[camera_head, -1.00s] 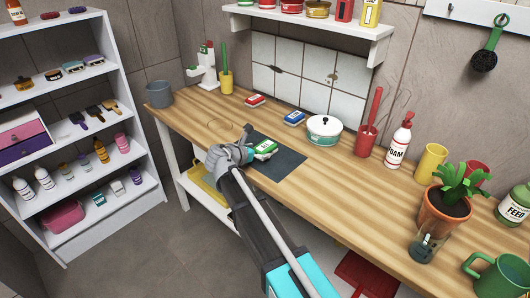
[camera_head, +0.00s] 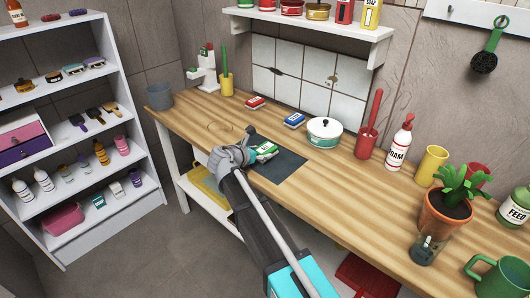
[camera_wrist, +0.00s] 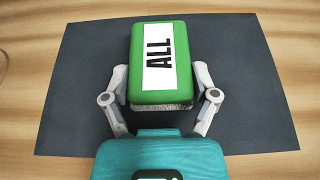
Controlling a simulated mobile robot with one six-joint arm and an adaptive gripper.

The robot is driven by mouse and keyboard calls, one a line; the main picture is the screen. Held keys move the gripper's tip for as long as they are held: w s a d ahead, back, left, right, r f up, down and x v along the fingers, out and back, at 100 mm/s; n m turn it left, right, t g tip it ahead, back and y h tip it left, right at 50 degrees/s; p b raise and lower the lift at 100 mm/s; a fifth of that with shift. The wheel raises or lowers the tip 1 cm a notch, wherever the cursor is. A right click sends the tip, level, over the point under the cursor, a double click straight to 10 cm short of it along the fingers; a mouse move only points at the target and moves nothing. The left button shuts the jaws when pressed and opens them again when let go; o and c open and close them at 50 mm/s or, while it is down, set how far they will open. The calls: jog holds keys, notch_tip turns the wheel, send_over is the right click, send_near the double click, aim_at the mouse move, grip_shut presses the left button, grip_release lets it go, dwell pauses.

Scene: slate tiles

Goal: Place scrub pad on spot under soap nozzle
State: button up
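The scrub pad (camera_wrist: 160,62) is a green block with a white label reading "ALL". It lies on a dark slate mat (camera_wrist: 250,120) on the wooden counter; it also shows in the head view (camera_head: 266,151). My gripper (camera_wrist: 160,80) has one finger on each side of the pad. The fingers are spread and appear just clear of its sides. In the head view my gripper (camera_head: 250,152) is at the pad's left, partly covering it. A white dispenser-like stand (camera_head: 203,72) stands at the counter's far left end. A faint ring mark (camera_head: 219,127) lies on the wood left of the mat.
A red pad (camera_head: 256,103) and a blue pad (camera_head: 294,120) lie behind the mat, with a lidded pot (camera_head: 324,132) to their right. The wood around the ring is clear.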

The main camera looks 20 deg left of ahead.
jog(key=shift+c, duration=1.1)
notch_tip(320, 180, up, 3)
jog(key=p, duration=0.2)
jog(key=shift+f+p, duration=0.2)
jog(key=shift+p, duration=0.15)
jog(key=s+d+r+p, duration=0.7)
jog(key=s+r+p, duration=0.3)
jog(key=s, duration=0.1)
jog(key=shift+s+d+r, duration=0.2)
jog(key=shift+s+d, duration=0.1)
jog(key=shift+s, duration=0.05)
